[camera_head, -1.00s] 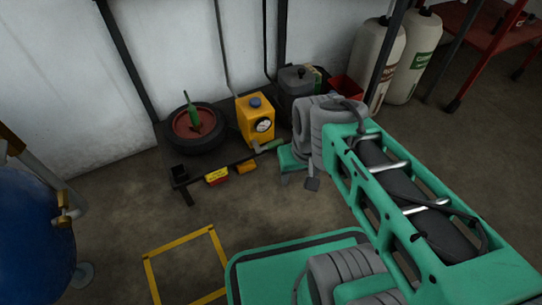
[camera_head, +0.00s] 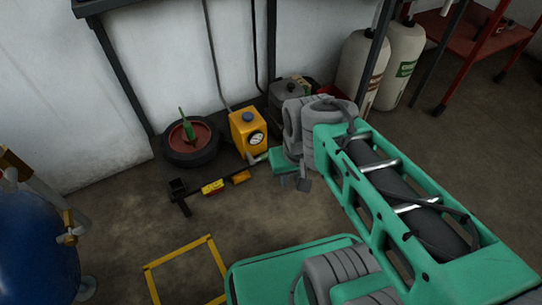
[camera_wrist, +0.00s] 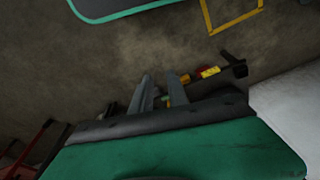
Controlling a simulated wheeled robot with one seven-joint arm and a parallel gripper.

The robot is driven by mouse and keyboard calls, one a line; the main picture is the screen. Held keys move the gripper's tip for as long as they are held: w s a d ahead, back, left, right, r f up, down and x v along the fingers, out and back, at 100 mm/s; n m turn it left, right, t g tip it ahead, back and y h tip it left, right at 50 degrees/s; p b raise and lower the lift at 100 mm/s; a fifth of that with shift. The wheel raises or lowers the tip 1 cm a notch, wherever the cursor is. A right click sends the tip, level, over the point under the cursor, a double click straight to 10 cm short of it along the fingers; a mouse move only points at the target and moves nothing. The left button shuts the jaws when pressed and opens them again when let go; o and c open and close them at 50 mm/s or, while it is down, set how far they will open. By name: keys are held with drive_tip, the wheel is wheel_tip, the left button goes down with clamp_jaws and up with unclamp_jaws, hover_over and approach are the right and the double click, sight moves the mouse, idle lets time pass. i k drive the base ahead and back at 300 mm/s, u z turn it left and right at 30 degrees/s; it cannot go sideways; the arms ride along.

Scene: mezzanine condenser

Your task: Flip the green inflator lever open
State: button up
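The yellow inflator box (camera_head: 247,133), with a blue cap and a round white gauge, stands near the wall in the head view. My gripper (camera_head: 281,172) is just in front and to the right of it, low down. In the wrist view my gripper's (camera_wrist: 160,84) two grey fingers stand apart with a gap between them. A small green piece (camera_wrist: 166,98) shows in that gap; it may be the lever, but I cannot tell whether a finger touches it. In the head view my gripper hides the place beside the box, so the lever's angle is unclear.
A tyre (camera_head: 190,151) with a red hub and an upright green piece lies left of the box. A dark bar with yellow tags (camera_head: 212,187) is in front. A grey canister (camera_head: 291,90) stands behind. A yellow floor outline (camera_head: 186,264) and bare floor lie nearer.

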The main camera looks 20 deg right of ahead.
sight(265, 156)
drive_tip(key=u, duration=0.5)
drive_tip(key=k, duration=0.6)
drive_tip(key=u, duration=1.05)
drive_tip(key=i, duration=0.75)
drive_tip(key=z, duration=0.65)
drive_tip(key=i, duration=0.45)
drive_tip(key=z, duration=0.45)
